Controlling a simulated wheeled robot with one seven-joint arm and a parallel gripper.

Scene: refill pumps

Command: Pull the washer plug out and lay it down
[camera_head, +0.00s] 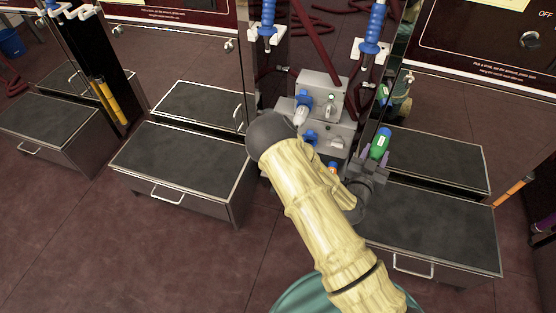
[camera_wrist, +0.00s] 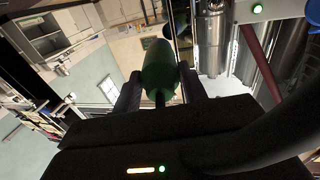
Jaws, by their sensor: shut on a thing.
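My gripper (camera_head: 374,166) is shut on a green plug (camera_head: 380,143), which has a pale mark on its side and stands up from the fingers, slightly tilted. In the wrist view the green plug (camera_wrist: 159,68) sits between my two fingers (camera_wrist: 161,92). In the head view it is to the right of the grey socket boxes (camera_head: 322,90), and no contact with them shows. A blue and white plug (camera_head: 302,106) is in the front of the upper box. My arm hides part of the lower box (camera_head: 335,132).
A low cabinet with a dark flat top (camera_head: 440,235) is at the right, its top clear. Another dark-topped cabinet (camera_head: 185,160) is at the left, also clear. Blue-handled nozzles (camera_head: 267,20) hang above the boxes. A dark red hose (camera_head: 315,45) runs behind. Mirrored panels stand close by.

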